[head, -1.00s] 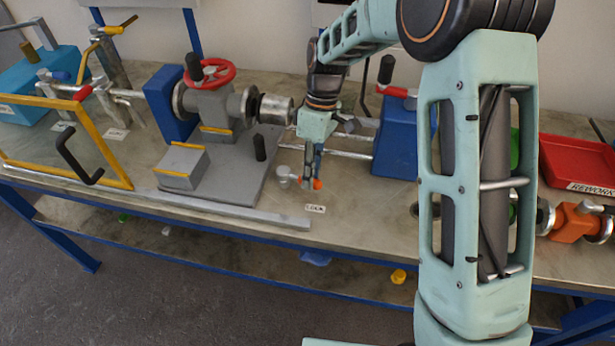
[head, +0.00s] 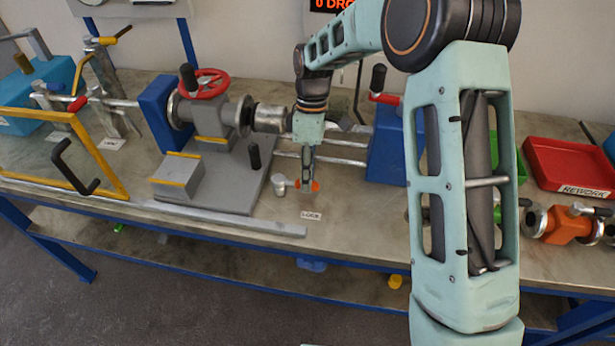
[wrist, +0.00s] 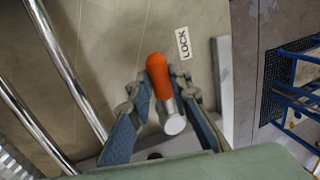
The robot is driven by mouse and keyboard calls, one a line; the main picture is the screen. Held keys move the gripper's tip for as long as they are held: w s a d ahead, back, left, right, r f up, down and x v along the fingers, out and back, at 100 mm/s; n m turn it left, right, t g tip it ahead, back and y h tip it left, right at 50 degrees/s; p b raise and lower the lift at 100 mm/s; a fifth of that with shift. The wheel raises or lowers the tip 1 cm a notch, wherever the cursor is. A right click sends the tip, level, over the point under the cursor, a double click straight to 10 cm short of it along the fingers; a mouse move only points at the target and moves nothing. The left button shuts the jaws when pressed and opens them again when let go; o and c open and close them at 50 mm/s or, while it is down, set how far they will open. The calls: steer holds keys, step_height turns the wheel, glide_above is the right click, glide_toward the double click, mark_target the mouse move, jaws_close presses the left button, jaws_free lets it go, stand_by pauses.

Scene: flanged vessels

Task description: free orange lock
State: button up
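The orange lock is a short lever with an orange grip (wrist: 158,72) and a bare metal end (wrist: 173,125). In the head view its orange end (head: 314,186) shows at my fingertips, to the right of a small grey metal post (head: 280,186). My gripper (head: 305,184) points down at the lever. In the wrist view its fingertips (wrist: 160,84) lie close against both sides of the orange grip, with hardly any gap. The front finger hides part of the lever in the head view. The LOCK label (head: 311,216) lies on the bench in front of it.
A grey fixture (head: 212,122) with a red handwheel (head: 206,83) stands to the left. Two metal rods (head: 335,143) run behind my gripper to a blue block (head: 388,148). A metal rail (head: 225,219) lies along the front. A red tray (head: 570,160) is far right.

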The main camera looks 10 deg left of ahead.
steer(key=o, duration=0.4)
steer(key=shift+w, duration=0.1)
steer(key=shift+o, duration=0.2)
steer(key=v, duration=1.2)
